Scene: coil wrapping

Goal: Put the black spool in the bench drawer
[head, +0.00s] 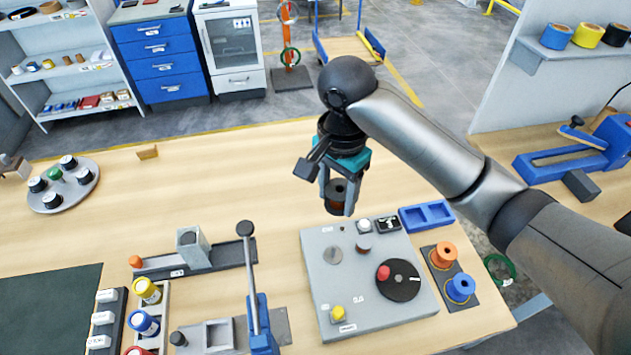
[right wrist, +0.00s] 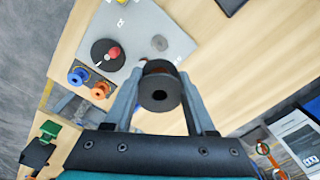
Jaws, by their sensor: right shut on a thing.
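My right gripper (head: 338,205) is shut on the black spool (head: 336,191), holding it above the bench behind the grey winding panel. In the right wrist view the black spool (right wrist: 159,93) sits between the two fingertips, its end with a round hole facing the camera and a brownish band at its edge. No drawer in the bench itself can be made out in either view. My left gripper is not in view.
The winding panel (head: 318,262) has a black disc with a red knob. Beside it are a blue tray (head: 427,216), an orange spool (head: 444,255) and a blue spool (head: 460,288). A lever press (head: 250,290) stands left. The bench's back middle (head: 220,190) is clear.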

